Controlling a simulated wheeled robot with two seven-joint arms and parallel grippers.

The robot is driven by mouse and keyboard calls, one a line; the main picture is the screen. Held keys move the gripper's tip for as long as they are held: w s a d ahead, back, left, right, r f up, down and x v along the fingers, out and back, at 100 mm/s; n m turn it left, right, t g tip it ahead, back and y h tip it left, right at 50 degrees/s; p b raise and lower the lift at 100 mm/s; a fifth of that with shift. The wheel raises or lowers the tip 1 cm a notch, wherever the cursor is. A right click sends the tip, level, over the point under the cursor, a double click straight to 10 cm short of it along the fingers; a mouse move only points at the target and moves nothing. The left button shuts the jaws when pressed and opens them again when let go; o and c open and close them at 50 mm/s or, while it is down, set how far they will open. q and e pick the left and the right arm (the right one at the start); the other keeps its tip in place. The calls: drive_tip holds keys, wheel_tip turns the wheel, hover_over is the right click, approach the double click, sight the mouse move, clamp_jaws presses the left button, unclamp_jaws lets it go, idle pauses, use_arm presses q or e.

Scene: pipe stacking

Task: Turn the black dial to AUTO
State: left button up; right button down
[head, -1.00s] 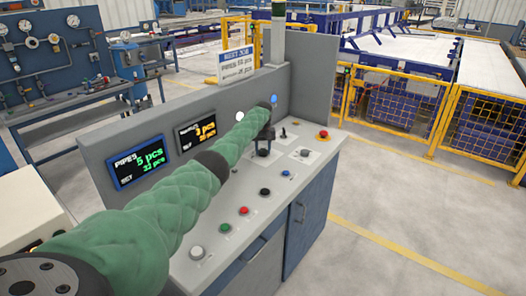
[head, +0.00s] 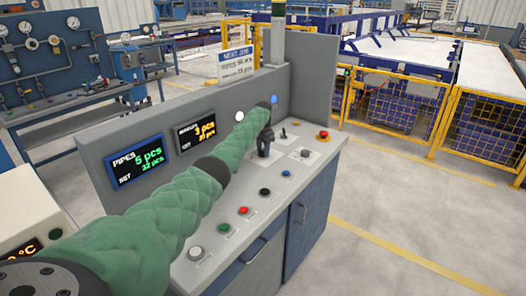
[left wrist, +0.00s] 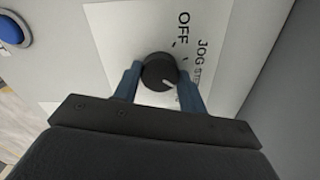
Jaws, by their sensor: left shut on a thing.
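The black dial (left wrist: 159,71) sits on a white label plate (left wrist: 130,22) in the left wrist view. OFF and JOG read clearly on the plate; another word starting "ST" is partly hidden. A pale pointer mark on the dial faces down and right in that picture, away from OFF. I cannot see AUTO. My left gripper (left wrist: 160,88) has its two blue fingers on either side of the dial, shut on it. In the head view my left gripper (head: 265,150) points down at the console and hides the dial. My right gripper is not in view.
A grey upright panel (head: 310,75) stands behind the gripper. A blue button (left wrist: 12,28) also shows in the wrist view.

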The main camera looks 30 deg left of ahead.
sight(263, 150)
use_arm(q)
drive_tip(key=shift+m, duration=1.2)
drive_tip(key=shift+r+m+b, duration=0.1)
drive_tip(key=shift+m+b, duration=0.2)
drive_tip(key=shift+m, duration=0.8)
drive_tip(key=o, duration=0.9)
drive_tip(key=shift+o, duration=0.3)
drive_tip(key=shift+r, duration=0.25)
wheel_tip(263, 150, up, 6)
drive_tip(key=shift+a+r+b, duration=0.1)
drive_tip(key=shift+r+b, duration=0.15)
drive_tip(key=shift+b, duration=1)
drive_tip(key=shift+r, duration=0.35)
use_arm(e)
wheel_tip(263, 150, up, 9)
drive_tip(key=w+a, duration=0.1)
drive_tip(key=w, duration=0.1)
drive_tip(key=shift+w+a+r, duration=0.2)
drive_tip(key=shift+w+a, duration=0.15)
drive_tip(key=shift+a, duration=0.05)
